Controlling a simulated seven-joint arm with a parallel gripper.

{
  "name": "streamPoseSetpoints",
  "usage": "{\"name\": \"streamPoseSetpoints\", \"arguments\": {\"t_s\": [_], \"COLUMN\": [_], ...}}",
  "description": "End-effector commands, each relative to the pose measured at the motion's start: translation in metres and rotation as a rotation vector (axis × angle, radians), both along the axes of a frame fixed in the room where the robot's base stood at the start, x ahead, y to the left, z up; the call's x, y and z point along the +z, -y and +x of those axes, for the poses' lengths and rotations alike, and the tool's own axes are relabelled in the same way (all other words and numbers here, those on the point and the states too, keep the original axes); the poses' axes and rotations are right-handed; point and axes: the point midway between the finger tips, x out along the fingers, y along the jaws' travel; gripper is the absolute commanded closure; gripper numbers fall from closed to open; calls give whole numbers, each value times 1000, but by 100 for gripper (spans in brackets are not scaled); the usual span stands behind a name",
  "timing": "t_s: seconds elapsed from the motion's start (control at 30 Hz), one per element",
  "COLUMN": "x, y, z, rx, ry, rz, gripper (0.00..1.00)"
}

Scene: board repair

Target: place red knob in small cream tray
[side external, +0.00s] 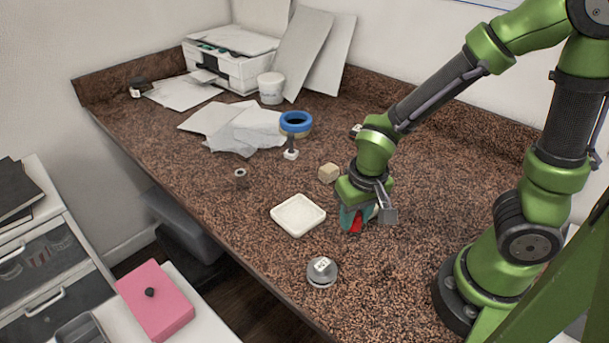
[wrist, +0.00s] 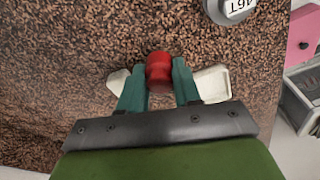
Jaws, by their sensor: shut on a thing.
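The red knob (side external: 355,224) is held between the teal fingers of my gripper (side external: 352,217), low over the counter. Whether it touches the counter is hard to tell. In the wrist view the red knob (wrist: 159,69) sits between the two fingertips of my gripper (wrist: 160,82), which are shut on its sides. The small cream tray (side external: 298,215) lies flat and empty on the counter, just left of my gripper in the side view. In the wrist view part of the tray (wrist: 212,84) shows to the right of the fingers, the rest hidden behind them.
A grey knob with a white label (side external: 322,271) stands near the front edge. A tan block (side external: 328,173) lies behind the tray. A pale object (wrist: 117,80) is partly hidden by the left finger. A blue-topped roll (side external: 295,124), papers and a printer (side external: 232,62) are farther back.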

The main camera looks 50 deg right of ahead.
Motion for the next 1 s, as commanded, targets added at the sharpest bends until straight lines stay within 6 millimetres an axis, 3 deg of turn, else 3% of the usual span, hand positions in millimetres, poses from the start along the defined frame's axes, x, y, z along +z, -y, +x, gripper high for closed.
{"name": "streamPoseSetpoints", "arguments": {"t_s": [0.3,0.43,0.7,0.83,1.0], "x": [-9,-12,-14,-37,-49], "y": [-14,-19,-23,-22,-23], "z": [86,112,138,135,136], "rx": [-1,1,1,1,2], "ry": [-2,-1,-1,-6,-1], "rz": [-1,-1,0,-2,0], "gripper": [96,96,96,96,96]}}
